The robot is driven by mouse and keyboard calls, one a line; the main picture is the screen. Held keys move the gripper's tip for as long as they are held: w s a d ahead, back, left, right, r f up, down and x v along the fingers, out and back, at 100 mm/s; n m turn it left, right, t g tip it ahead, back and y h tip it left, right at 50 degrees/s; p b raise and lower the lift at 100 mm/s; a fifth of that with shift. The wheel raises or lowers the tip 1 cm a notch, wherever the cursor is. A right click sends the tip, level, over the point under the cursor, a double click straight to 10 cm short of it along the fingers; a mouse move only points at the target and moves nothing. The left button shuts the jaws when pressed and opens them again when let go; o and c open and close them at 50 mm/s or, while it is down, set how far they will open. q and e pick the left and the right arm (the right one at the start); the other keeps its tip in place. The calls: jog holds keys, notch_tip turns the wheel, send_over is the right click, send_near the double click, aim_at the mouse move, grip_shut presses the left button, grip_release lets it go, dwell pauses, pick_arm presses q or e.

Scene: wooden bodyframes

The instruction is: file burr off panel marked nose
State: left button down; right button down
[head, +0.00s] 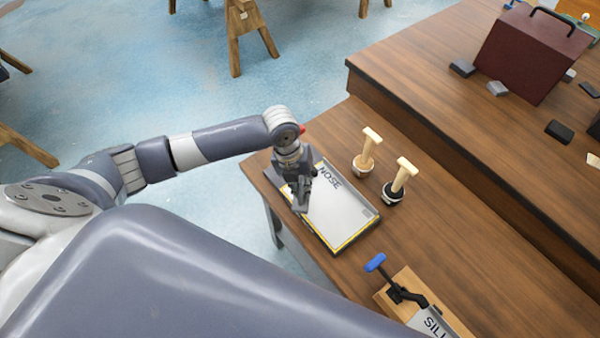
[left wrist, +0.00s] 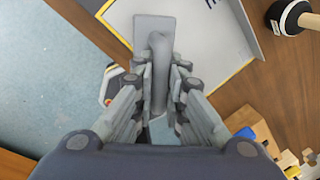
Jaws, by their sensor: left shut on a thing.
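The panel marked NOSE (head: 342,212) is a pale grey sheet with a yellow edge, lying flat near the table's left edge. It also shows in the left wrist view (left wrist: 205,50). My left gripper (head: 300,198) is over the panel's left side. In the left wrist view its fingers (left wrist: 159,85) are shut on the upright handle of a grey flat-plated tool (left wrist: 148,30), which looks like the file. The tool's plate overlaps the panel's edge; I cannot tell if it touches. No burr can be made out. My right gripper is not in view.
Two wooden-handled tools (head: 367,150) (head: 400,180) stand right of the panel. A blue-handled clamp (head: 385,272) on a wooden board holds a plate marked SILL, partly cut off. A dark red box (head: 530,50) and small blocks are on the raised level behind. The middle right tabletop is clear.

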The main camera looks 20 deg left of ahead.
pick_arm(q)
notch_tip(320, 180, up, 2)
jog(key=shift+p, duration=0.45)
jog(key=shift+r, duration=0.25)
jog(key=shift+d, duration=0.1)
